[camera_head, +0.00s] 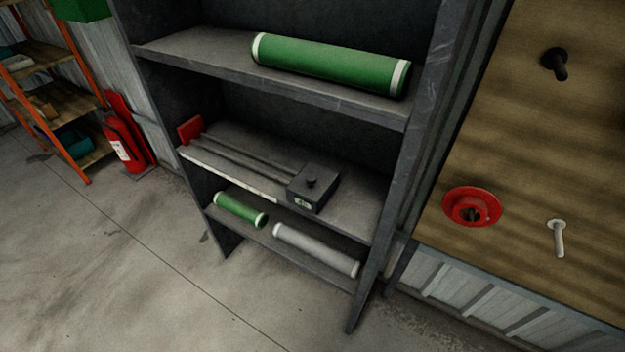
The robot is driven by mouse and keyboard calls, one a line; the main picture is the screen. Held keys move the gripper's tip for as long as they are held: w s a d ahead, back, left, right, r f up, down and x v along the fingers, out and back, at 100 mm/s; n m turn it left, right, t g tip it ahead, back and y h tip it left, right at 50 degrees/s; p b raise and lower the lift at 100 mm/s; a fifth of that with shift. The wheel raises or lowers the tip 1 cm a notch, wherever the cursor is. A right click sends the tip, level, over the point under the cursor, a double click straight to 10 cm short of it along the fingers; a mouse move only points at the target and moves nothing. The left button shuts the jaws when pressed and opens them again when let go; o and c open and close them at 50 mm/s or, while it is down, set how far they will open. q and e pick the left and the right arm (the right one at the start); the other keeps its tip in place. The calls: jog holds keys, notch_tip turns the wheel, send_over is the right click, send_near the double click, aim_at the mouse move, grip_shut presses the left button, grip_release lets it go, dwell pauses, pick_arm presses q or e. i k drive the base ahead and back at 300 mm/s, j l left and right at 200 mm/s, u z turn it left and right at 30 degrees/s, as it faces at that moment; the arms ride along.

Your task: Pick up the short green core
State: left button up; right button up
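The short green core (240,209) lies on its side on the lowest visible shelf of a dark grey shelf unit, at the left end. It is a green cylinder with pale bands at its ends. A grey core (316,250) of greater length lies to its right on the same shelf. A much longer green core (330,66) with white end bands lies on the top visible shelf. Neither of my grippers shows in the head view.
The middle shelf holds a dark box (313,187) with rails and a red end plate (190,130). A wooden panel (540,130) with a red flange (472,206) and pegs stands right. A fire extinguisher (124,140) and orange rack (75,75) stand left. The floor in front is clear.

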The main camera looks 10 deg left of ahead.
aim_at(247, 212)
jog(key=i+j, duration=0.5)
jog(key=i, duration=0.15)
jog(key=i+j+z, duration=0.15)
jog(key=i+j, duration=0.3)
jog(key=i, duration=0.2)
